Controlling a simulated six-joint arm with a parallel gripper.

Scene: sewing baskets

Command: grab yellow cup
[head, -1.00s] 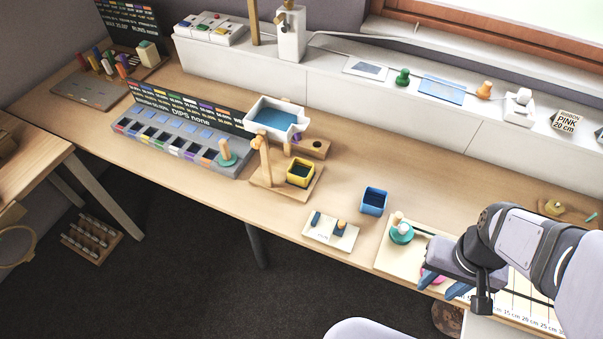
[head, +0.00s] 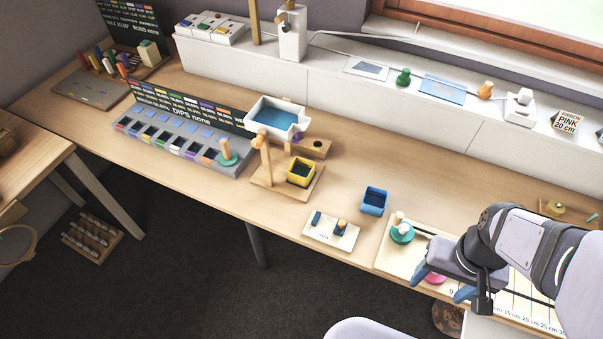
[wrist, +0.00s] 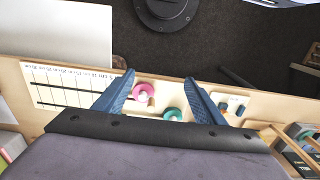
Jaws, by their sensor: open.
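The yellow cup (head: 301,172) stands upright on a wooden stand (head: 285,187) near the middle of the table, beside a wooden post; its inside looks dark. My gripper (head: 440,285) is at the right front of the table, over the ruled board, well to the right of the cup and apart from it. In the wrist view my gripper (wrist: 160,92) has its two blue fingers spread wide, with nothing held between them. A pink spool (wrist: 144,91) and a green spool (wrist: 173,114) show below and between the fingers. I cannot make out the yellow cup in the wrist view.
A blue cup (head: 373,201) and a small card with two pegs (head: 331,230) lie between my gripper and the yellow cup. A grey slotted rack (head: 180,140) is at left. Bare table lies right of the stand.

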